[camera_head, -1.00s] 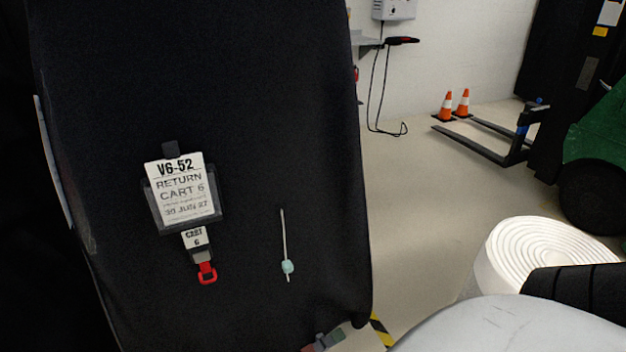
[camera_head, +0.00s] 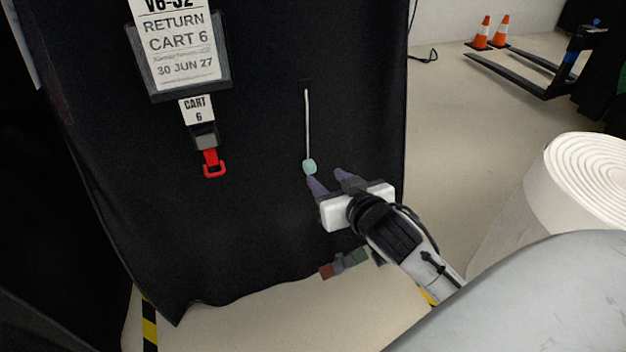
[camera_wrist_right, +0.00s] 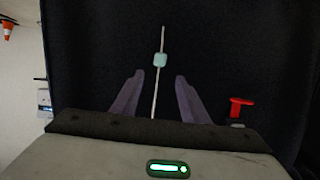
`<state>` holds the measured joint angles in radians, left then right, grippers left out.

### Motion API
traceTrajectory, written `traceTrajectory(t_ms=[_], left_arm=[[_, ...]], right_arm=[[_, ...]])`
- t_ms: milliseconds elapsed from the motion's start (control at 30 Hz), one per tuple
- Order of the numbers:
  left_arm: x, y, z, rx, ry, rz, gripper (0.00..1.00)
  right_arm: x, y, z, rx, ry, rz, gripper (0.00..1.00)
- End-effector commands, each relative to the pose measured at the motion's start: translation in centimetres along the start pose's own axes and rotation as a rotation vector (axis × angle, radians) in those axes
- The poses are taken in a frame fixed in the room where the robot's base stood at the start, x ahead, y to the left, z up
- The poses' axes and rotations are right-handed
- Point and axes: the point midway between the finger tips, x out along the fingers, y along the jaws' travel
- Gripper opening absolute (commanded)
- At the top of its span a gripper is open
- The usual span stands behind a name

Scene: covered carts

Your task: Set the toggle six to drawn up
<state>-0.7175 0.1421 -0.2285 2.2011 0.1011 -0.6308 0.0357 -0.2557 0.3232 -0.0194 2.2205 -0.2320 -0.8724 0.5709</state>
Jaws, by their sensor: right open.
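The toggle (camera_head: 309,167) is a small pale teal bead on a thin white cord (camera_head: 306,120) that hangs down the black cover of cart 6 (camera_head: 255,230). The bead sits near the cord's lower end in the head view. My right gripper (camera_head: 328,180) is open just below and right of the bead. In the right wrist view the toggle (camera_wrist_right: 160,60) is ahead of the open fingers (camera_wrist_right: 153,88), roughly centred between them, with the cord running between the fingers. Nothing is held. My left gripper is not in view.
A tag in a holder (camera_head: 180,45) reads "RETURN CART 6", with a red buckle loop (camera_head: 214,164) below it. A grey, red and green piece (camera_head: 343,263) is at the cover's lower edge. A white roll (camera_head: 580,190), orange cones (camera_head: 490,32) and forks (camera_head: 520,72) stand right.

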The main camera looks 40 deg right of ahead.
Motion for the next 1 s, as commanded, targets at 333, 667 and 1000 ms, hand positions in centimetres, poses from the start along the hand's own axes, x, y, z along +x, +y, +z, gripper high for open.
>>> traceTrajectory(t_ms=[333, 667, 1000], left_arm=[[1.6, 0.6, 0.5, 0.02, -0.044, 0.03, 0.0], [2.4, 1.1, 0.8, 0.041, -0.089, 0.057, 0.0], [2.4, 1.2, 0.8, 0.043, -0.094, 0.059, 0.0]], right_arm=[[5.7, 0.1, 0.0, -0.001, 0.004, 0.004, 0.41], [9.7, 0.1, -0.1, -0.001, 0.002, 0.002, 0.41], [10.0, 0.1, -0.1, -0.001, 0.001, 0.001, 0.39]])
